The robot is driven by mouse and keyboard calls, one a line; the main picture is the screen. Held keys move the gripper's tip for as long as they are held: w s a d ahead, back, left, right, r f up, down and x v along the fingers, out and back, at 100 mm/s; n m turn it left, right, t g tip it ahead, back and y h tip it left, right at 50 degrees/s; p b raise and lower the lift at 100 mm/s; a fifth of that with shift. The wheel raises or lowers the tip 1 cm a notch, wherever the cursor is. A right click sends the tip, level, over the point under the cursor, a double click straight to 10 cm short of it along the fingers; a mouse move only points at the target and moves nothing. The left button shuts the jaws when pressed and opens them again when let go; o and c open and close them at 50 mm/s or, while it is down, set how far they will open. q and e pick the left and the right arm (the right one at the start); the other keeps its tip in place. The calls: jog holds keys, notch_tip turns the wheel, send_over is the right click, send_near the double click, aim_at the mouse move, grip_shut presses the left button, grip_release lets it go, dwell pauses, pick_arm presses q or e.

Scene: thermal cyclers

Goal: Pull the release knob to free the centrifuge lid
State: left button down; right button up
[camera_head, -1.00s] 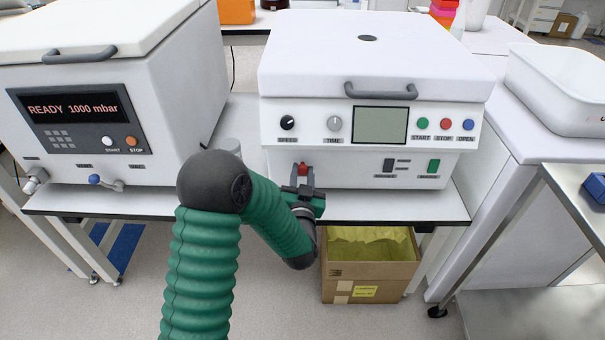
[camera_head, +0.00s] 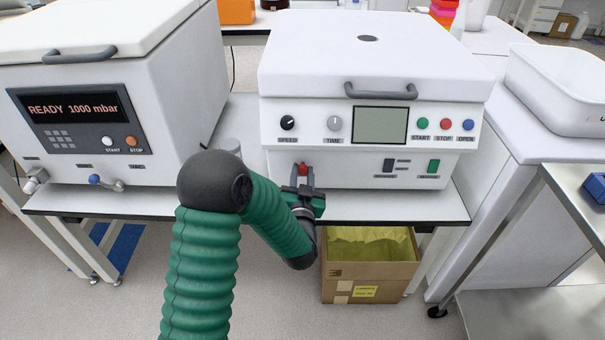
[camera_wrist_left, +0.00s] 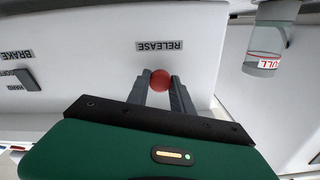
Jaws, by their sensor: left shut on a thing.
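The white centrifuge (camera_head: 375,115) stands on the bench with its lid (camera_head: 330,50) down and a grey handle at the lid's front. The red release knob (camera_head: 303,169) is low on the left of its front panel. My left gripper (camera_head: 303,174) is at the knob, its fingers on either side. In the left wrist view, the two grey fingers (camera_wrist_left: 160,92) are shut on the round red knob (camera_wrist_left: 160,80), below the RELEASE label (camera_wrist_left: 160,46). My right gripper is not in view.
A white machine reading READY 1000 mbar (camera_head: 80,110) stands at the left. A clear container marked FULL (camera_wrist_left: 268,45) is beside the centrifuge in the wrist view. A cardboard box (camera_head: 370,275) sits below the bench. A white tray (camera_head: 560,90) is at the right.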

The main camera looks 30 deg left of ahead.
pick_arm(q)
jog(key=shift+d+f, duration=0.1)
jog(key=shift+v, duration=0.95)
jog(key=c, duration=1.1)
grip_release()
jog(key=p+v, duration=1.2)
jog(key=v, duration=0.5)
